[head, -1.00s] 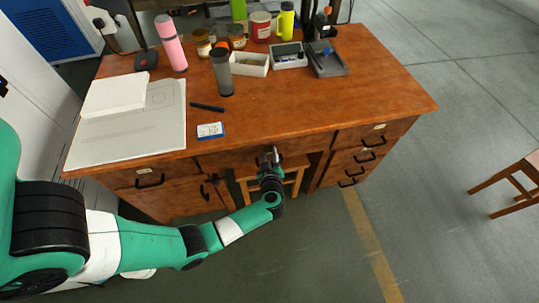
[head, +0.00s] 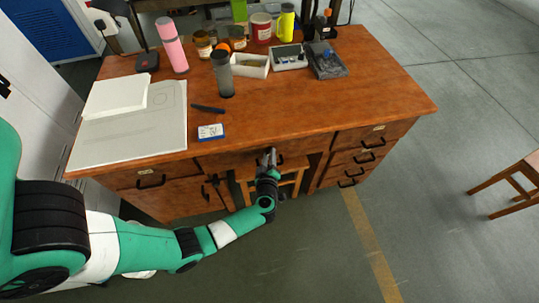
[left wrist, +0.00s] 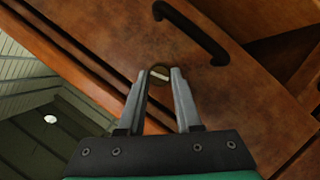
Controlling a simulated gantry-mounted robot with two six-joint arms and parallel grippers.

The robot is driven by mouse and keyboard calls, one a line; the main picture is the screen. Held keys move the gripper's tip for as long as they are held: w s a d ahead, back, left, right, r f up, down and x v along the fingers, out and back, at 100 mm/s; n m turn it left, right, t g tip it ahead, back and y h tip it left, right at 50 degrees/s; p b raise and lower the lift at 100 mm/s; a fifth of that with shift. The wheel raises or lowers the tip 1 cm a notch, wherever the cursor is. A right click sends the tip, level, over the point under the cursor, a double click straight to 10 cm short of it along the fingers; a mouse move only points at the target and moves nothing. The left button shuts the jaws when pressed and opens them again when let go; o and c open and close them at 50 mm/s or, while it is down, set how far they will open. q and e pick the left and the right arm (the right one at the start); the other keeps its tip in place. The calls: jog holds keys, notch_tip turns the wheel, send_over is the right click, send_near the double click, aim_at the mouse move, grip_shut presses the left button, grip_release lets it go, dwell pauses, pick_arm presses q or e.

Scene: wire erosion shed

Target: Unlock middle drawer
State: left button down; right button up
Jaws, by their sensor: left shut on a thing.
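The middle drawer (head: 232,160) is a brown wooden front under the desk's front edge, and it looks closed. Its black handle (left wrist: 190,30) shows in the left wrist view. My left gripper (head: 269,157) is at the right part of this drawer front. In the left wrist view the fingertips (left wrist: 160,76) are shut on a small pale key-like piece (left wrist: 160,74) in a round dark lock on the drawer front. The fingertips hide part of the lock, so its turn is hard to judge. My right gripper is not in view.
The desk top (head: 290,107) holds a white pad (head: 130,135), a pink bottle (head: 172,45), a grey tumbler (head: 223,75) and trays at the back. Side drawers (head: 352,163) are closed. A wooden stool (head: 515,185) stands right. The floor between is clear.

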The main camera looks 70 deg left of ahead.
pick_arm(q)
jog(key=shift+s+f+n+t, duration=0.1)
jog(key=shift+f+n+t, duration=0.1)
jog(key=shift+n+t, duration=0.3)
jog(key=shift+f+n+t+y+b, duration=0.25)
jog(key=shift+n+t+b, duration=0.25)
jog(key=shift+n+b, duration=0.65)
jog(key=n+b, duration=0.2)
jog(key=n+t+y+b, duration=0.1)
jog(key=b, duration=0.1)
jog(key=n+y+b, duration=0.1)
jog(key=n+b, duration=0.1)
jog(key=shift+f+n, duration=0.3)
jog(key=shift+n, duration=0.05)
jog(key=shift+r+n+t+y+b, duration=0.1)
jog(key=shift+n+t+y+b, duration=0.3)
jog(key=shift+n+b, duration=0.65)
jog(key=shift+n+y, duration=0.35)
jog(key=shift+n, duration=0.6)
jog(key=shift+b, duration=0.3)
jog(key=c, duration=0.6)
grip_release()
jog(key=shift+r, duration=0.1)
